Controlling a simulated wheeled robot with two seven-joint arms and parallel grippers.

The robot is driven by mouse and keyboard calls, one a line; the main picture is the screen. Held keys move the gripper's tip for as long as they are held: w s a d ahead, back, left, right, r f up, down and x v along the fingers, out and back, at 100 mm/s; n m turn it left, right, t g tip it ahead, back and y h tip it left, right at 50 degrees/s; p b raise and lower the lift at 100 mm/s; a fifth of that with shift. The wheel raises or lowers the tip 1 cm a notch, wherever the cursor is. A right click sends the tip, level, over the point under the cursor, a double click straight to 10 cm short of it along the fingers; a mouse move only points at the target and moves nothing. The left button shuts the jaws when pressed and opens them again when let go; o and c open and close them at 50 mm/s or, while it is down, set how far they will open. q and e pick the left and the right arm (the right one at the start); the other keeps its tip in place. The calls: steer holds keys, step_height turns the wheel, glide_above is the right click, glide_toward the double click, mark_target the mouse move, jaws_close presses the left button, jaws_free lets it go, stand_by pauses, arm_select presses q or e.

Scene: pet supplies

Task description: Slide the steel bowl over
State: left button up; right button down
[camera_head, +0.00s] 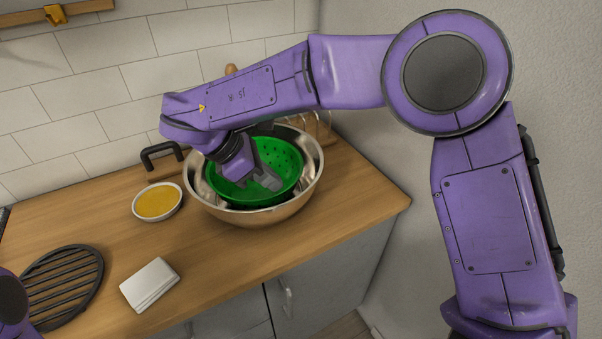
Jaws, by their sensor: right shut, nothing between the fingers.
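The steel bowl (258,217) stands on the wooden counter near its right end. A green colander (284,194) sits inside the bowl. My right gripper (268,182) reaches down from above into the colander. It is shut with nothing between its fingers. Whether its fingertips touch the colander wall is hard to tell. The right arm hides part of the bowl's back rim. At the lower left corner a small purple part of my left arm shows, but the left gripper is out of view.
A small white bowl of yellow food (158,202) stands left of the steel bowl. A black handle (161,152) and a wooden rack (322,128) are behind. A white folded item (150,285) and a round black grate (62,284) lie at the front left. The counter (372,200) is clear at right.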

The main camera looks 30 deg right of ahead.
mark_target(308, 188)
steer(key=d+p, duration=0.1)
steer(key=d, duration=0.2)
steer(key=s+d+p, duration=0.1)
steer(key=d, duration=0.2)
steer(key=shift+s+d+r+p, duration=0.15)
steer(key=shift+s+d+p, duration=0.05)
steer(key=shift+p, duration=0.1)
steer(key=shift+f+b, duration=0.5)
steer(key=shift+f, duration=0.4)
steer(key=shift+f+b, duration=0.15)
steer(key=shift+b, duration=0.15)
steer(key=shift+s, duration=0.25)
steer(key=shift+w+a, duration=0.1)
steer(key=shift+a, duration=0.2)
steer(key=a+b, duration=0.1)
steer(key=a, duration=0.1)
steer(key=a+b, duration=0.1)
steer(key=shift+w+a+f+b, duration=0.15)
steer(key=shift+w+a+b, duration=0.1)
steer(key=shift+w+b, duration=0.05)
steer(key=shift+a, duration=0.25)
steer(key=shift+w, duration=0.1)
steer(key=shift+d+r, duration=0.1)
steer(key=shift+r, duration=0.1)
